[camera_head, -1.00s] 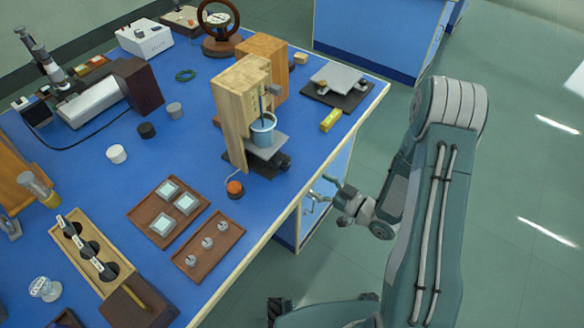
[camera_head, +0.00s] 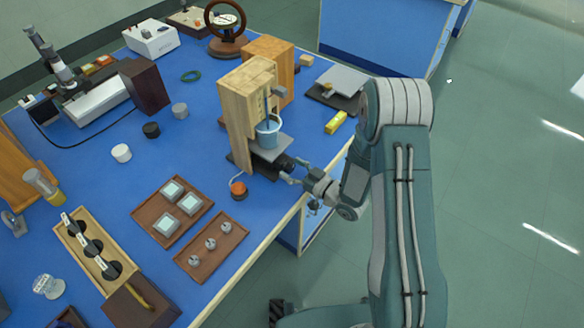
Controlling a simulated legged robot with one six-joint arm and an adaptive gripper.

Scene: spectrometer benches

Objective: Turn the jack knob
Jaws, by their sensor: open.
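The jack is a small grey platform (camera_head: 272,149) at the foot of a wooden stand (camera_head: 249,112), near the table's right edge. A blue-grey beaker (camera_head: 267,131) stands on the platform. The dark jack knob (camera_head: 286,163) sticks out on the platform's right side, toward the table edge. My gripper (camera_head: 285,174) is open at the knob, coming in from the right. Its fingers are close to the knob; I cannot tell whether they touch it. Part of the knob is hard to make out beside the fingers.
An orange button (camera_head: 239,190) with a cord sits just in front of the stand. Brown trays (camera_head: 211,246) lie nearer. The floor to the right is clear.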

